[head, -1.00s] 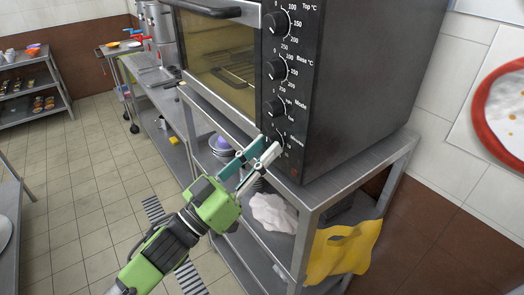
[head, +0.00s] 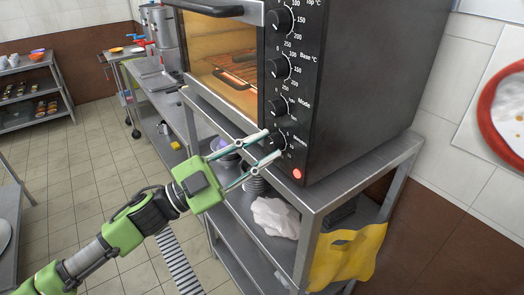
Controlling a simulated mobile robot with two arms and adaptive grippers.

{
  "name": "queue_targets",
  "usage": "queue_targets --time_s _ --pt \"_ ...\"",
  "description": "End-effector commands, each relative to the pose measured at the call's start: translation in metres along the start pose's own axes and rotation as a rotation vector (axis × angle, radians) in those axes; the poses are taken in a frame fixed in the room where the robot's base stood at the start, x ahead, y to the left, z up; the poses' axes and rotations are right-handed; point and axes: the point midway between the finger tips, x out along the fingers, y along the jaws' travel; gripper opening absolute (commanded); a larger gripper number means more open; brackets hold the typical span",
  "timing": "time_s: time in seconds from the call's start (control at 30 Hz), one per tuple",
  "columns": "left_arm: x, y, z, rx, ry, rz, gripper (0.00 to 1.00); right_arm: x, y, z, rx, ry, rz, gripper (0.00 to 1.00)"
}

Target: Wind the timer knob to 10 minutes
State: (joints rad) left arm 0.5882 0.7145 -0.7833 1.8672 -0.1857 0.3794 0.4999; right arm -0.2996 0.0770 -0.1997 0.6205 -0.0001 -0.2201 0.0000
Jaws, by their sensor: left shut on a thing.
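The black oven (head: 375,80) stands on a steel stand. Its front panel has a column of dark knobs. The timer knob (head: 278,141) is the lowest, with partly covered markings around it. My left gripper (head: 274,143) reaches in from the lower left. Its two fingers lie on either side of the timer knob, shut on it. The fingers hide part of the dial, so I cannot read the setting. A red indicator lamp (head: 297,174) below the knob is lit. My right gripper is not in view.
The steel stand (head: 345,180) holds the oven; its lower shelves hold a white cloth (head: 275,216) and bowls. A yellow cloth (head: 347,257) hangs at its right corner. Steel pots (head: 160,25) stand behind left. Tiled floor at left is clear.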

Motion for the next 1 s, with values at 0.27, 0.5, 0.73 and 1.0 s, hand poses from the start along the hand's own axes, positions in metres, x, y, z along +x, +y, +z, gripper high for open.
queue_targets --time_s 0.27,0.5,0.73,1.0 --pt "0.0004 -0.0046 -0.0004 0.236 0.012 0.1 0.02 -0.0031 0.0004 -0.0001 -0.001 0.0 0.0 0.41" --pt "0.0008 -0.0065 -0.0007 0.396 0.022 0.168 0.02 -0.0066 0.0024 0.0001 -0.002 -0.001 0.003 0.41" --pt "0.0008 -0.0071 -0.0009 0.493 0.028 0.21 0.02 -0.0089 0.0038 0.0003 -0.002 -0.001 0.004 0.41" --pt "0.0007 -0.007 -0.0007 0.537 0.031 0.229 0.02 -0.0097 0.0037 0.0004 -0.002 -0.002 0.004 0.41"
